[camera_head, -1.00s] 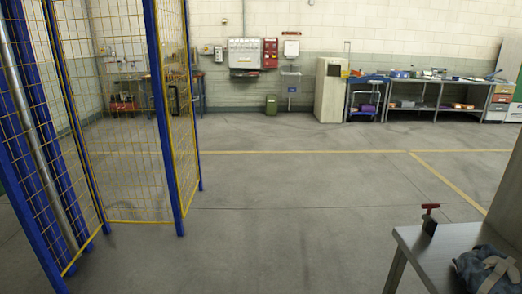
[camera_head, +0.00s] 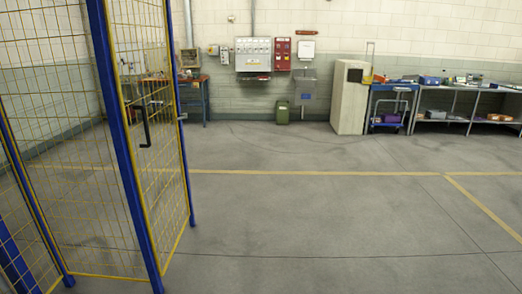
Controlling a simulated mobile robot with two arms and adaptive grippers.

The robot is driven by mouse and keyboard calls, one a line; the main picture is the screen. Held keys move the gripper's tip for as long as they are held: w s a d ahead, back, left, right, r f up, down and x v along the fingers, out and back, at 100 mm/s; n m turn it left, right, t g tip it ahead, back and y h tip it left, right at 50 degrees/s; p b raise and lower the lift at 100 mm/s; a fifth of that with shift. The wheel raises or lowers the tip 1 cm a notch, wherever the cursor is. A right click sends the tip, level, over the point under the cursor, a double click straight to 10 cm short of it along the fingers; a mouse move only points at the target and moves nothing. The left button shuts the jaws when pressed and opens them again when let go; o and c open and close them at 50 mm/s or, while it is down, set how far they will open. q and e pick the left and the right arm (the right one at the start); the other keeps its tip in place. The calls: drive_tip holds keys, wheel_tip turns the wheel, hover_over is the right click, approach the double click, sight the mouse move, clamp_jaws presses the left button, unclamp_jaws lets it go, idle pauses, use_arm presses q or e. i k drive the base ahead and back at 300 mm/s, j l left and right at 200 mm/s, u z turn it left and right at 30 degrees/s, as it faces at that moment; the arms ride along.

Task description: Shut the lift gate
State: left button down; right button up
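The lift enclosure of blue posts and yellow wire mesh fills the left side of the head view. A tall yellow-framed mesh panel (camera_head: 160,170), which looks like the gate, stands upright between a near blue post (camera_head: 125,160) and a farther blue post (camera_head: 187,120). I cannot tell whether this panel is shut or swung open. Another mesh panel (camera_head: 70,150) stands to its left. Neither of my grippers is in view.
The grey floor (camera_head: 320,225) ahead and to the right is clear, with yellow lines (camera_head: 310,172). A green bin (camera_head: 282,112), a pale cabinet (camera_head: 348,98), a blue trolley (camera_head: 388,110) and a workbench (camera_head: 450,100) stand along the back wall.

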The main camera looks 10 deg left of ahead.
sight(109, 24)
drive_tip(key=i, duration=1)
drive_tip(key=i+u, duration=0.1)
drive_tip(key=i, duration=0.95)
drive_tip(key=l, duration=0.1)
